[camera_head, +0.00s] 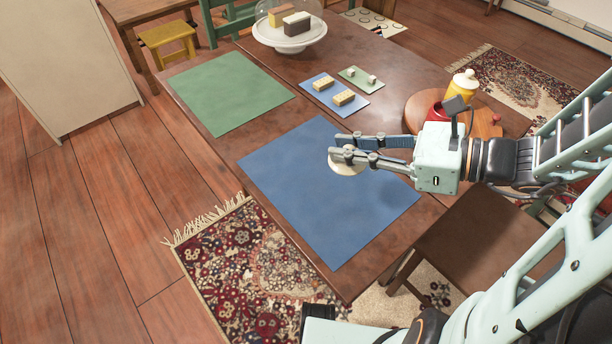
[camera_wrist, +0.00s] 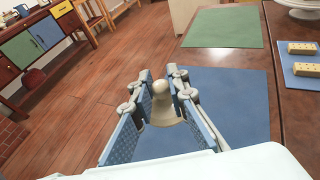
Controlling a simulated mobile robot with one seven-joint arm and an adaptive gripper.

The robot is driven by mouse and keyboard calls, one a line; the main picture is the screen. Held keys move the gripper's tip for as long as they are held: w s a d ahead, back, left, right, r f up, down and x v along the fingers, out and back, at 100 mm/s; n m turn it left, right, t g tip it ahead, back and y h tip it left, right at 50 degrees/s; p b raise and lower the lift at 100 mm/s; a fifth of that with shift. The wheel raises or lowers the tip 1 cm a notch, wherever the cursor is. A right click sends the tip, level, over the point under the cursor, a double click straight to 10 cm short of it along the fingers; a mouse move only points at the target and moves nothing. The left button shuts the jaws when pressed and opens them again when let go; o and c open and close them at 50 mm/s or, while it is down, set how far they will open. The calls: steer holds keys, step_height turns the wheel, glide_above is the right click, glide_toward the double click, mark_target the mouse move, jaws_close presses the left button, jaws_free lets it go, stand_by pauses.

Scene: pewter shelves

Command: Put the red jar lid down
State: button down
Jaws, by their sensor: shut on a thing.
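My gripper (camera_head: 352,151) is shut on a cream, rounded lid with a knob (camera_head: 345,167). The lid also shows between the fingers in the wrist view (camera_wrist: 163,110), knob upward. Gripper and lid are over the blue mat (camera_head: 300,185); a faint shadow lies on the mat, but the exact height is hard to tell. An open red jar (camera_head: 437,113) stands on a round wooden board (camera_head: 417,101), partly hidden behind my gripper.
A yellow jar with a cream lid (camera_head: 461,86) stands on the board. A green mat (camera_head: 225,92) lies clear at the far left. Small blue and green mats with blocks lie behind the blue mat (camera_head: 333,95). A glass-domed stand (camera_head: 289,40) is at the back.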

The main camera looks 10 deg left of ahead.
steer(key=shift+s+a+f, duration=0.1)
steer(key=shift+a, duration=0.15)
steer(key=shift+a+f, duration=0.2)
steer(key=b, duration=0.4)
glide_above(306, 160)
steer(key=s+d, duration=0.3)
steer(key=s, duration=0.1)
step_height(306, 160, down, 5)
steer(key=w+a+f, duration=0.1)
steer(key=f, duration=0.1)
steer(key=w+a+f+b, duration=0.1)
steer(key=w, duration=0.1)
steer(key=shift+w+a+f, duration=0.1)
steer(key=shift+a+f, duration=0.2)
steer(key=shift+f, duration=0.05)
steer(key=shift+w+a+f+b, duration=0.2)
steer(key=shift+w+f+b, duration=0.05)
steer(key=shift+f+b, duration=0.25)
steer(key=shift+w+f+b, duration=0.1)
steer(key=shift+f+b, duration=0.45)
steer(key=shift+f, duration=0.9)
steer(key=shift+f, duration=0.2)
steer(key=c, duration=1.9)
jaws_free()
